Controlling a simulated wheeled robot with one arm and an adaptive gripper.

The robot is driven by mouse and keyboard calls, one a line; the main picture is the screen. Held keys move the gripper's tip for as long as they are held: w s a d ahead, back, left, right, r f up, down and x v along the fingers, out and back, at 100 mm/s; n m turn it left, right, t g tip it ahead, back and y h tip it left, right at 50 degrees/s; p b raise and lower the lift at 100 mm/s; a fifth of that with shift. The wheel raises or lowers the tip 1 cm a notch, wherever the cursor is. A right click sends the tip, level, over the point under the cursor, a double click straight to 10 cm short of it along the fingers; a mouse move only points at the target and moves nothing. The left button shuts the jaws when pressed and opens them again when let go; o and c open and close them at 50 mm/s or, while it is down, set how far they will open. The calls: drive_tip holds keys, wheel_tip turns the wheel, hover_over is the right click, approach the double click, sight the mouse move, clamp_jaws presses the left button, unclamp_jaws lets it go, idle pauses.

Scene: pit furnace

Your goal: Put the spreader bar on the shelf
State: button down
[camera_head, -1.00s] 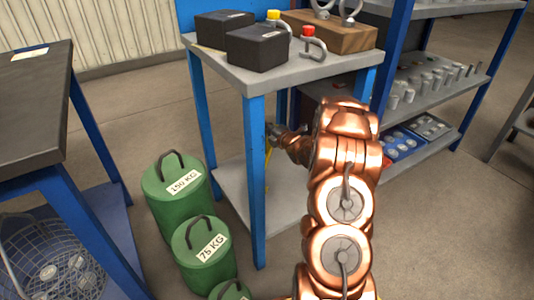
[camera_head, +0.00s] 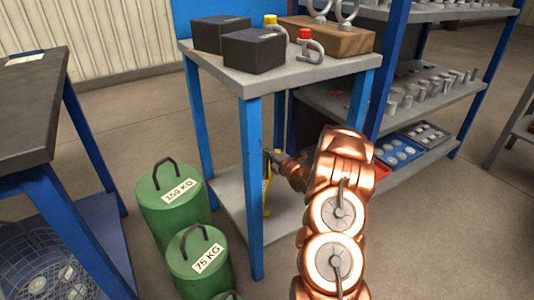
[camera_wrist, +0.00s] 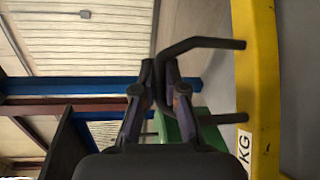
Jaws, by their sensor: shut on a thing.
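The spreader bar is yellow with a black handle and a KG label. In the wrist view the yellow bar (camera_wrist: 257,100) stands along the right side, and its handle (camera_wrist: 205,43) reaches to the jaws. My gripper (camera_wrist: 165,85) is shut on that handle. In the head view my gripper (camera_head: 272,158) is under the tabletop of the blue-legged stand, behind its front leg. Only a thin yellow part of the spreader bar (camera_head: 266,192) shows there, over the grey lower shelf (camera_head: 232,195). I cannot tell whether the bar touches that shelf.
Green weights marked 150 KG (camera_head: 170,200) and 75 KG (camera_head: 200,262) stand left of the stand. Its top (camera_head: 290,75) carries black blocks, shackles and a wooden block. A blue rack (camera_head: 425,100) with small metal parts is at right. A dark table (camera_head: 30,100) is at left.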

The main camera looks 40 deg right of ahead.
drive_tip(key=c, duration=1.2)
unclamp_jaws()
drive_tip(key=shift+r, duration=0.1)
drive_tip(key=s+p, duration=0.1)
drive_tip(key=s, duration=0.3)
drive_tip(key=s+r+p, duration=0.1)
drive_tip(key=s, duration=0.3)
drive_tip(key=s+p, duration=0.1)
drive_tip(key=s, duration=0.3)
drive_tip(key=shift+a+r, duration=0.35)
drive_tip(key=shift+w, duration=0.1)
